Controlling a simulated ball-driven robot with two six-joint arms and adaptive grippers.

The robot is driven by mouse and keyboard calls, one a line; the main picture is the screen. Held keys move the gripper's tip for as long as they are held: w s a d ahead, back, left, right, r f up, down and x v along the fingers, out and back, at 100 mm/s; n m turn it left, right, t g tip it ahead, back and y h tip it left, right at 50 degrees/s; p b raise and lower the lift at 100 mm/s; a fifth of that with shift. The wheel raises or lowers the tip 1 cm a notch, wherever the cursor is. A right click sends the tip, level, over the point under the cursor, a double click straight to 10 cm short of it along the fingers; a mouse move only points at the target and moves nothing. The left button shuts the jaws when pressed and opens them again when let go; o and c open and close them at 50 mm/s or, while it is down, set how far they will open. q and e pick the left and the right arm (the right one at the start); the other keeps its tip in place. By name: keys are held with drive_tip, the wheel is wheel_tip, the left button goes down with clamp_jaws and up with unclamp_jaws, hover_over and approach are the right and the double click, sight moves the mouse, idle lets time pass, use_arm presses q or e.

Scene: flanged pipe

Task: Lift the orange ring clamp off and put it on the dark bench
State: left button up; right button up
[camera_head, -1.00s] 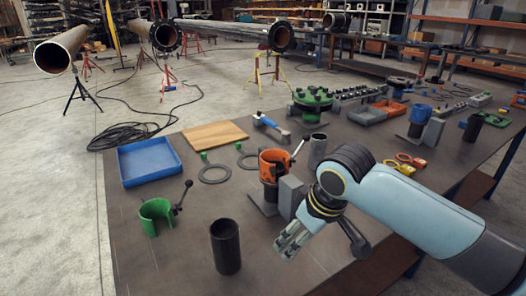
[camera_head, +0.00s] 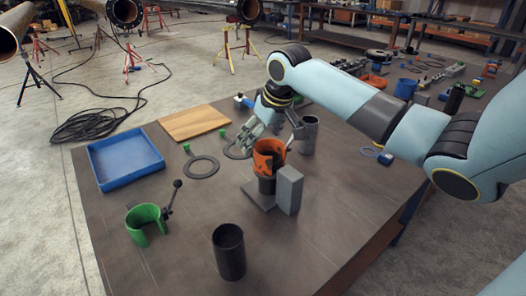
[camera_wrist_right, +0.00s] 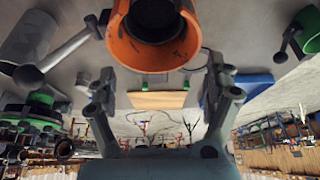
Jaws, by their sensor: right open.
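The orange ring clamp (camera_head: 265,163) sits around the top of a dark upright pipe (camera_head: 266,186) in a grey stand (camera_head: 289,188) on the dark bench (camera_head: 190,222). My right gripper (camera_head: 246,138) is open and empty, just behind and above the clamp in the head view, apart from it. In the right wrist view the clamp (camera_wrist_right: 152,48) shows large at the top, beyond the open fingers (camera_wrist_right: 160,85) and not between them. Its lever (camera_wrist_right: 62,52) sticks out to the left there. My left gripper is not in view.
A green clamp (camera_head: 146,220) and a loose dark pipe (camera_head: 229,252) stand at the front. A blue tray (camera_head: 126,160), a wooden board (camera_head: 194,122) and a flat dark ring (camera_head: 202,167) lie behind. A grey cylinder (camera_head: 309,135) stands near my gripper. The bench's front middle is clear.

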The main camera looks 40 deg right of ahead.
sight(260, 143)
drive_tip(key=x, duration=0.5)
drive_tip(key=shift+s+d, duration=0.15)
drive_tip(key=shift+s, duration=0.05)
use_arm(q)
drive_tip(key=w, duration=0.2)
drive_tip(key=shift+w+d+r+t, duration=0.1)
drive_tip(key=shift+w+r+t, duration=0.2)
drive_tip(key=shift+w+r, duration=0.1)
use_arm(e)
drive_tip(key=c, duration=0.7)
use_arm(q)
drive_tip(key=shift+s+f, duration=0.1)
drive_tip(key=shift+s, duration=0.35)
use_arm(e)
clamp_jaws()
